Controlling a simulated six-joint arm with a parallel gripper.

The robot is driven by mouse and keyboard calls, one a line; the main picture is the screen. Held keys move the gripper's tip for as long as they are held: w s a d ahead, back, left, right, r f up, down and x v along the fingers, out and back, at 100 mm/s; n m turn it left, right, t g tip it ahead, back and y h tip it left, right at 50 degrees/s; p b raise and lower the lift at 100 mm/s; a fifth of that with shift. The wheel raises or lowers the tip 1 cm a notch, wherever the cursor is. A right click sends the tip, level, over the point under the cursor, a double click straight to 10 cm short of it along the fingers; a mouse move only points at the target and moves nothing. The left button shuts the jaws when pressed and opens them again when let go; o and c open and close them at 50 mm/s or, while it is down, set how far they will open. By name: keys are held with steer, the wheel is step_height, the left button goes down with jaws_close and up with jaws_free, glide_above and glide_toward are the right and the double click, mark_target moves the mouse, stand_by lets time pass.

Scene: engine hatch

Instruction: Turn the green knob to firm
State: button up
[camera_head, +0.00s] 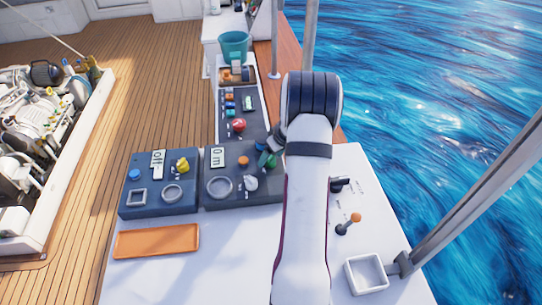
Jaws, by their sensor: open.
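The green knob (267,160) sits on the right side of the dark panel with the "0 m" sign (217,156), just left of my arm. My gripper (264,146) is small and dark here, close above or beside the green knob. It is open, but my arm and wrist hide much of it, and I cannot tell whether it touches the knob. The knob's marks and the word "firm" are too small or hidden to read.
A second panel (130,207) with an "Off" sign and a yellow knob (182,165) stands left. A red knob (239,125) is on the panel behind. An orange tray (157,240), an orange-tipped lever (355,218) and a white square tray (367,273) are nearer.

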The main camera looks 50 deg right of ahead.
steer(key=shift+f, duration=0.15)
steer(key=shift+c, duration=0.3)
jaws_close()
